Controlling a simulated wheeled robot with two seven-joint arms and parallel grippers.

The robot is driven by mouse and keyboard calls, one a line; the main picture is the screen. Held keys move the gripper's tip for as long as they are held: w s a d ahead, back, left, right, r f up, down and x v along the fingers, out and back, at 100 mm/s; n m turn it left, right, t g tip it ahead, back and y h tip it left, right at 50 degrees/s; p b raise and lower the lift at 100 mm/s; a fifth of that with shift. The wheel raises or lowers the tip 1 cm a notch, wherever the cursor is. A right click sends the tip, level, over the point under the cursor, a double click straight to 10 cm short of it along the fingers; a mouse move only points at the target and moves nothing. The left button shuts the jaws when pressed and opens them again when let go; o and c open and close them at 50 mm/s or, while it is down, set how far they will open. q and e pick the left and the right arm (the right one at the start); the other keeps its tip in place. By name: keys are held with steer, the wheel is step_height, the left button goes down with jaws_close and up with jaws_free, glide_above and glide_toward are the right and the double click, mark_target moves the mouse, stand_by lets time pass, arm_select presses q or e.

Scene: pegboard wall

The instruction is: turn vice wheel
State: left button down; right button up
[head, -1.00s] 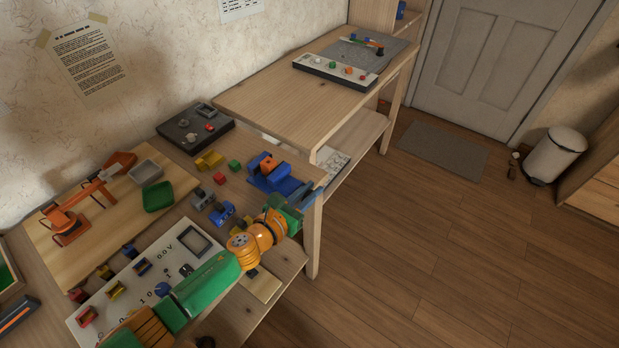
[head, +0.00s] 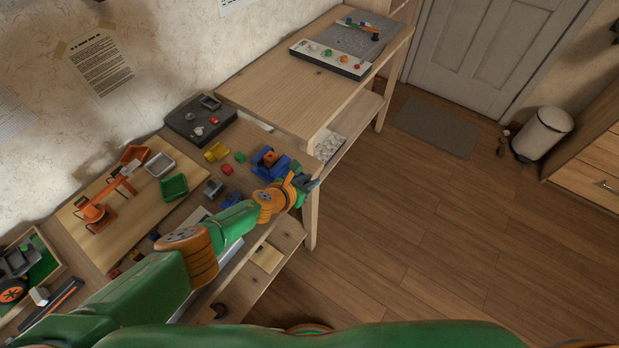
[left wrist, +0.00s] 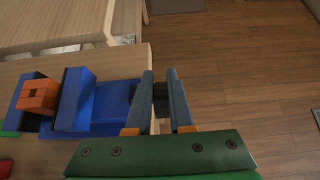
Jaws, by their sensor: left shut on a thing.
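The blue vice (head: 283,165) stands near the right end of the near workbench. An orange block (left wrist: 38,96) sits between its jaws. In the left wrist view the vice body (left wrist: 75,100) lies left of my fingers. My left gripper (head: 310,184) is at the vice's right end, by the bench edge. It also shows in the left wrist view (left wrist: 162,98), its two grey fingers shut on the dark vice wheel (left wrist: 160,90). The fingers hide most of the wheel. My right gripper is not in view.
Small yellow (head: 216,152), red and green blocks lie left of the vice. A dark panel with knobs (head: 185,128) is at the wall. A second, higher bench (head: 290,85) stands beyond.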

arm_select(q)
steer(key=c, duration=1.1)
jaws_free()
steer(key=shift+r, duration=0.1)
steer(key=p+v, duration=0.6)
steer(key=v, duration=0.1)
steer(key=shift+a, duration=0.1)
